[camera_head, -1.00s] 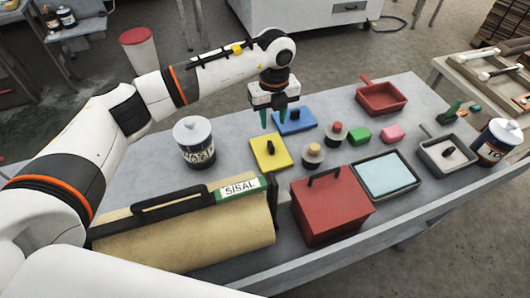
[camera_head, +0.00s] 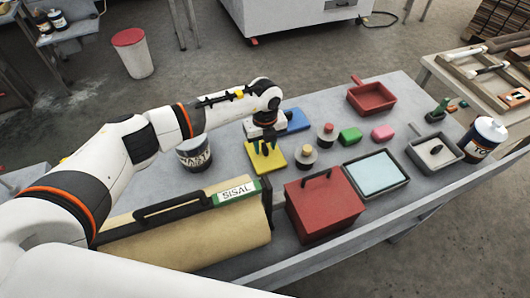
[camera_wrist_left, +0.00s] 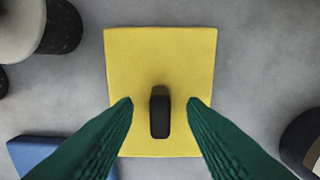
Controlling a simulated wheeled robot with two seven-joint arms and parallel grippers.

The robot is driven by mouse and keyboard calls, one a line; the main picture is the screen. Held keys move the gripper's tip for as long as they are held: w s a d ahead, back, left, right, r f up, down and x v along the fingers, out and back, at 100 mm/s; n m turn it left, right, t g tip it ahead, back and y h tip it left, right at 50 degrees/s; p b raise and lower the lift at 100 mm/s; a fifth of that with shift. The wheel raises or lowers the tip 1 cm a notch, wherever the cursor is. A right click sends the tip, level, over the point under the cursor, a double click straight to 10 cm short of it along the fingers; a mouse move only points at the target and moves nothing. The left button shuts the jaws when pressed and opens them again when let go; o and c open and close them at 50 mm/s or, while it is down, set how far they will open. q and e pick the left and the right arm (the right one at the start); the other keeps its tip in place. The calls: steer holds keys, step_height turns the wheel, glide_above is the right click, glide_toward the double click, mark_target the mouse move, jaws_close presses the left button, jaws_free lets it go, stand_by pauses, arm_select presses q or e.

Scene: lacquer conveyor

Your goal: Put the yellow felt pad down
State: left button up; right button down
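The yellow felt pad (camera_head: 267,158) lies on the grey table with a small black upright handle on top. It fills the middle of the left wrist view (camera_wrist_left: 160,60). My left gripper (camera_head: 264,147) is right above the pad with its green fingers pointing down. In the left wrist view the two fingertips (camera_wrist_left: 160,103) stand apart on either side of the black handle (camera_wrist_left: 160,113), with gaps on both sides. The gripper is open and holds nothing. My right gripper is not in view.
A blue pad (camera_head: 296,120) lies just behind the yellow one. A red box (camera_head: 325,205) and a sisal roll (camera_head: 190,240) are in front.

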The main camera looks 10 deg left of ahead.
arm_select(q)
jaws_close()
steer(key=shift+r, duration=0.15)
